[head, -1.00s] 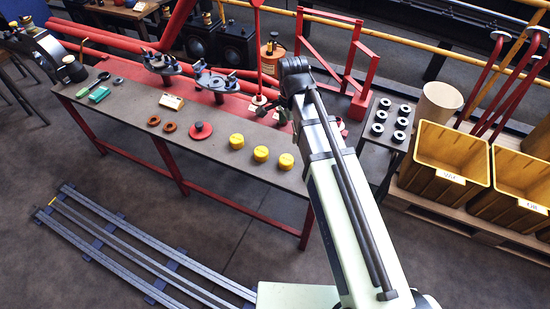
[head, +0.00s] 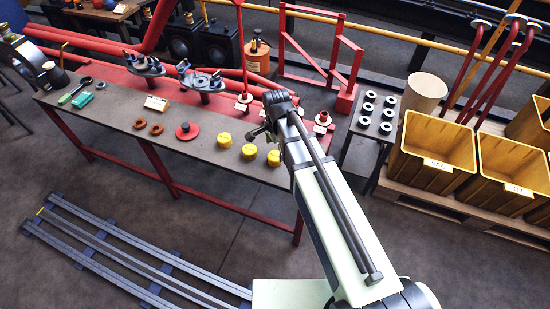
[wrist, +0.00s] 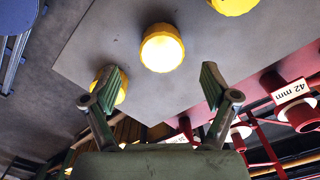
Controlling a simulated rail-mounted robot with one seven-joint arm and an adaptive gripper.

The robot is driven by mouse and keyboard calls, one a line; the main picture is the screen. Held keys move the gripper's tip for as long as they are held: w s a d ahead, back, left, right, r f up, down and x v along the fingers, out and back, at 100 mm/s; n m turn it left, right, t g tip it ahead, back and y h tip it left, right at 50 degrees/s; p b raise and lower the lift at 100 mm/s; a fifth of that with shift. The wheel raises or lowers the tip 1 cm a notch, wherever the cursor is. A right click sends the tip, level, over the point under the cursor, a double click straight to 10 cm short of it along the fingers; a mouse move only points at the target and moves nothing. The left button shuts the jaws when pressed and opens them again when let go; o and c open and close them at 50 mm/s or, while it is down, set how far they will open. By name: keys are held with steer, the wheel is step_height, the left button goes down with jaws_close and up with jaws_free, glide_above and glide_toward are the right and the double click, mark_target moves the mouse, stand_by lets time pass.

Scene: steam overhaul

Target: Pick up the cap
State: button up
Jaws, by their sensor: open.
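Three yellow caps stand in a row on the dark bench top: a left one (head: 224,139), a middle one (head: 249,152) and a right one (head: 274,158). In the wrist view one yellow cap (wrist: 162,48) lies ahead of the gap between my fingers. Another yellow cap (wrist: 233,5) is cut off by the top edge, and a third (wrist: 121,92) is partly hidden behind the left finger. My gripper (wrist: 161,76) is open and empty, apart from the caps. In the head view my gripper (head: 256,132) is small and dark, above the bench near the caps.
The bench (head: 200,160) also holds a red knobbed disc (head: 187,131), brown rings (head: 148,127) and red flanged parts (head: 322,120) at the right. A side table (head: 372,110) with dark rings and yellow bins (head: 430,155) stand to the right. A red frame (head: 320,60) rises behind.

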mark_target(275, 156)
steer(key=shift+a+f, duration=0.2)
steer(key=shift+f, duration=2.35)
steer(key=c, duration=1.1)
